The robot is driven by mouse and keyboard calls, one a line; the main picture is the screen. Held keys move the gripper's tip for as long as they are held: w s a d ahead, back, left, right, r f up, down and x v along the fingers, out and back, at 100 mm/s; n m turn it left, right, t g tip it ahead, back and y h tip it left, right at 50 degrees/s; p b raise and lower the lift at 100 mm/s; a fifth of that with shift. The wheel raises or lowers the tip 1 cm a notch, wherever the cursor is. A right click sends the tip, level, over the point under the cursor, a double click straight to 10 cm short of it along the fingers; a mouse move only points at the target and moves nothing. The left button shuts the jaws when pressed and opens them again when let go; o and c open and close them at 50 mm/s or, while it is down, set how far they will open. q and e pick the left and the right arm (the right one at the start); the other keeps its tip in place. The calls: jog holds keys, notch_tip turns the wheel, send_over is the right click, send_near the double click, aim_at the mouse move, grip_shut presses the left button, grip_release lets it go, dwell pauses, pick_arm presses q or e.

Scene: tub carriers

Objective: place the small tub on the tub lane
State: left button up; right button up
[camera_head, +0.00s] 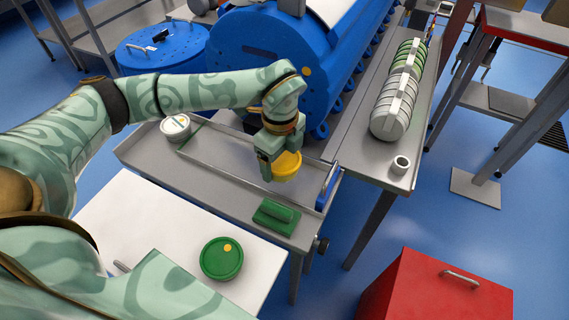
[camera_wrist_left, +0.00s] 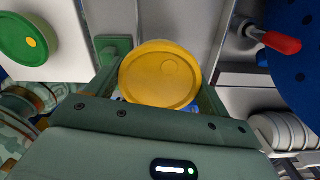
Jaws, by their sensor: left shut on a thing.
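The small tub is yellow with a round lid (camera_head: 287,163). My left gripper (camera_head: 277,165) is shut on it, pointing down over the right part of the tub lane. In the left wrist view the yellow lid (camera_wrist_left: 160,75) lies between the two fingers (camera_wrist_left: 160,90). The tub lane (camera_head: 222,152) is a long grey channel with low raised edges on a metal bench. I cannot tell whether the tub touches the lane floor or hangs just above it. My right gripper is not in view.
A white tub (camera_head: 175,127) stands at the lane's left end. A green block (camera_head: 274,215) sits on the bench's front edge. A green-lidded tub (camera_head: 221,258) is on the white table (camera_head: 125,215). A large blue drum (camera_head: 270,55) stands behind. A red cabinet (camera_head: 435,290) is at right.

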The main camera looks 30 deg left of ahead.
aim_at(286, 160)
pick_arm(q)
jog(key=w+f, duration=0.1)
jog(key=f, duration=0.1)
jog(key=w+f+b, duration=0.1)
jog(key=w, duration=0.1)
jog(key=shift+a+f, duration=0.15)
jog(key=shift+f, duration=0.25)
notch_tip(286, 160, down, 4)
jog(key=shift+w+r+b, duration=0.15)
jog(key=shift+b, duration=0.75)
jog(key=shift+r, duration=0.15)
jog(key=o, duration=0.8)
